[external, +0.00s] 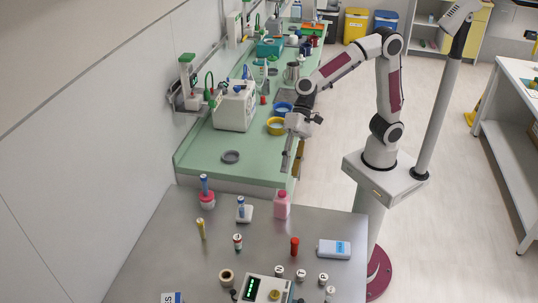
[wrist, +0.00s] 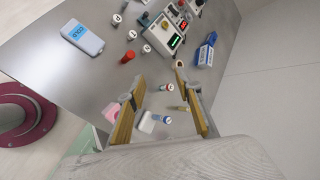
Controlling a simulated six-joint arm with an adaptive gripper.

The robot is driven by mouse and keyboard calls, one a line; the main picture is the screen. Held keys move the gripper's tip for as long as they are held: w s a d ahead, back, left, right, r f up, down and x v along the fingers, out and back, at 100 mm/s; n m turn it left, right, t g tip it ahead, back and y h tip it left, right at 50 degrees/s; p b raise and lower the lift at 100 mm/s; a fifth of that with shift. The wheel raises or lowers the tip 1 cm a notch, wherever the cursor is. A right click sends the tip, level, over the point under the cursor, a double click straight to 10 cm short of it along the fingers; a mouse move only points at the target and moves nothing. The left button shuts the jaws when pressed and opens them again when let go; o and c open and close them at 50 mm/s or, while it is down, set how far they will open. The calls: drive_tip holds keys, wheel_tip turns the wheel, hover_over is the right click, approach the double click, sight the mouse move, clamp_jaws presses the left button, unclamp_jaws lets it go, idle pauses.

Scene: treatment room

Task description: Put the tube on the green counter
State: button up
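Several tubes stand on the grey metal table, and I cannot tell which one the task means. They include a red tube (external: 294,246), a yellowish tube (external: 201,228), a small white tube with coloured bands (external: 238,242) and a blue-capped tube in a white holder (external: 241,207). The red tube (wrist: 128,57) and the blue-capped tube (wrist: 167,117) also show in the wrist view. The green counter (external: 203,146) runs along the wall behind the table. My gripper (external: 290,163) hangs at the counter's right edge. In the wrist view its fingers (wrist: 157,86) are spread, with nothing held between them.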

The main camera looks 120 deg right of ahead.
drive_tip(key=s+a+r+n+g+h, duration=0.15)
drive_tip(key=s+n, duration=0.65)
drive_tip(key=s, duration=0.8)
drive_tip(key=s+d+f+n+h, duration=0.1)
drive_tip(key=s+d+n+h, duration=0.1)
drive_tip(key=s, duration=0.5)
drive_tip(key=s+d+f+n+h, duration=0.1)
drive_tip(key=s+d+n, duration=0.3)
drive_tip(key=s, duration=0.4)
drive_tip(key=shift+d+f+n+h, duration=0.25)
drive_tip(key=shift+f+n+h, duration=0.15)
drive_tip(key=shift+n+h, duration=0.35)
drive_tip(key=shift+o, duration=0.6)
